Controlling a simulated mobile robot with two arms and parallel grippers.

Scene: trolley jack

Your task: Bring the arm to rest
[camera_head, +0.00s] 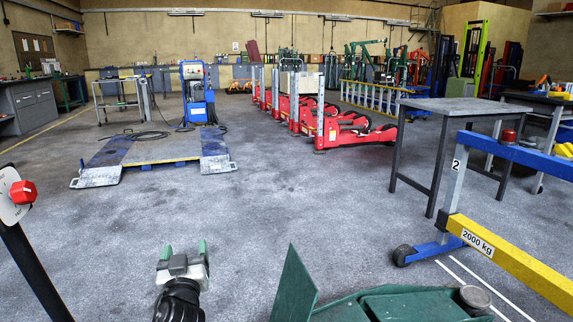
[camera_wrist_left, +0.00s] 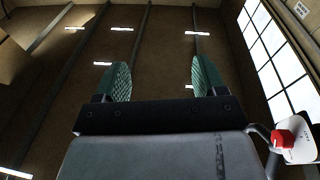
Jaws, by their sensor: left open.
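My left gripper (camera_head: 186,249) is at the bottom of the head view, left of centre, over bare floor. Its two green-padded fingers point up and stand apart with nothing between them. In the left wrist view the open fingers (camera_wrist_left: 161,80) point toward the ceiling, and the gap is empty. A green metal body (camera_head: 395,305), seemingly the trolley jack, is at the bottom right of the gripper and cut off by the frame. My right gripper is not in view.
A black bar with a white head and red knob (camera_head: 23,192) stands at the left edge; the knob also shows in the left wrist view (camera_wrist_left: 283,138). A blue-yellow frame (camera_head: 515,255) and a grey table (camera_head: 465,106) stand right. The middle floor is clear.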

